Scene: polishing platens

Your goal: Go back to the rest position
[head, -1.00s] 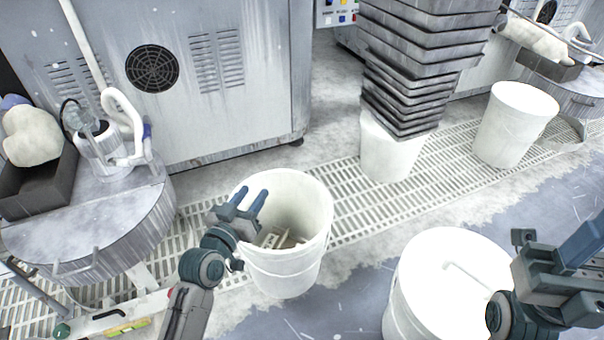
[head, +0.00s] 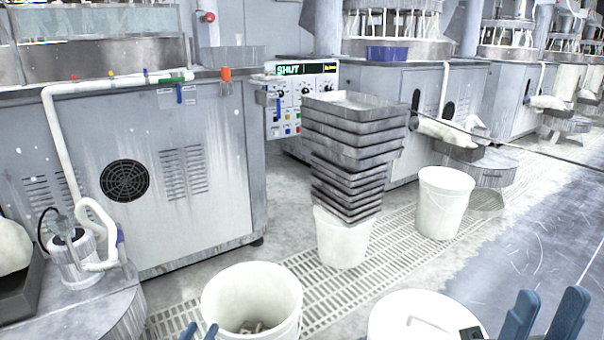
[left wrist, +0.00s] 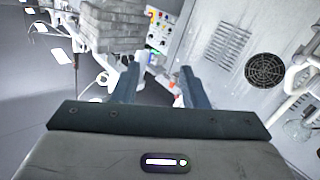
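My right gripper (head: 545,312) is at the bottom right of the head view, beside the lidded white bucket. Its two blue fingers are apart, with nothing seen between them. Both wrists and arms are out of the head view.
The open white bucket (head: 250,291) has debris inside. A lidded white bucket (head: 405,312) stands right of it. A stack of grey trays (head: 352,135) stands on another bucket (head: 343,240). A further bucket (head: 443,205) is behind right. Grey machine cabinets (head: 165,170) line the back. Floor at right is clear.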

